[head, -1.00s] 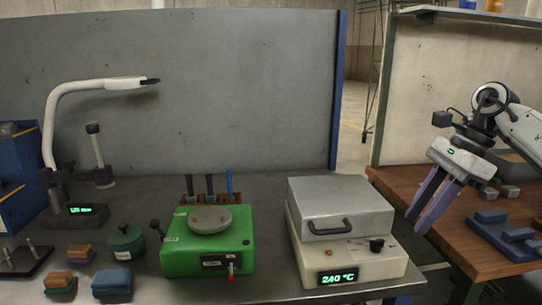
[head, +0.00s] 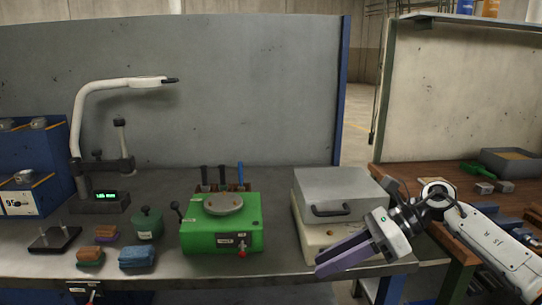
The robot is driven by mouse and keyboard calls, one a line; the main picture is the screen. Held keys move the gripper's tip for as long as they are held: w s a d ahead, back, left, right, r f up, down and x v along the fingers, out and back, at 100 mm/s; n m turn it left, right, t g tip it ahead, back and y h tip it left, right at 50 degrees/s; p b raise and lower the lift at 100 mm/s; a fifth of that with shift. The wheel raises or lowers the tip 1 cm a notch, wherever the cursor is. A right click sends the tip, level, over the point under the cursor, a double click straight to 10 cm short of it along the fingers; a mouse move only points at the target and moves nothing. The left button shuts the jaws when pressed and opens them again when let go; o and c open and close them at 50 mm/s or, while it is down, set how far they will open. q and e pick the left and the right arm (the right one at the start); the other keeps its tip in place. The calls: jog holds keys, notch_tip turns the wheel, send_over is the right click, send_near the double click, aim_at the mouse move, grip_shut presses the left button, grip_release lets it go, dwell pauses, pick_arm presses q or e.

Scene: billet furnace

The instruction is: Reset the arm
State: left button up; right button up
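My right arm comes in from the right edge. Its gripper (head: 330,265) has long purple-grey fingers pointing left and slightly down, in front of the press-like white furnace box (head: 312,238) and its grey lid (head: 335,190). The two fingers overlap in this view, so the gap between them is unclear. I see nothing held in them. The gripper and wrist hide the box's lower right part and its display. My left gripper is not in view.
A green device (head: 225,237) with a round plate stands left of the furnace box. Further left are a dark green pot (head: 147,225), small coloured blocks (head: 137,257), a lamp arm (head: 85,110) and blue bins (head: 45,155). A wooden bench (head: 400,177) stands at right.

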jog(key=s+a+f+m+t+y, duration=0.2)
jog(key=s+a+m+t+y, duration=0.1)
jog(key=a+m+y, duration=0.6)
jog(key=s+d+f+m+t+h, duration=0.35)
jog(key=f+m+t+h, duration=0.45)
jog(key=m, duration=0.7)
jog(key=s+d+f+m+t+h, duration=0.35)
jog(key=d+f+m+h, duration=0.2)
jog(key=f+m, duration=0.75)
jog(key=s+d+f+m+g+h, duration=0.2)
jog(key=s+f+m, duration=0.4)
jog(key=s, duration=0.3)
jog(key=s+d+f+m+g+h, duration=0.2)
jog(key=s+f+m, duration=0.4)
jog(key=s, duration=0.3)
jog(key=shift+d+g, duration=0.55)
jog(key=shift+g, duration=0.4)
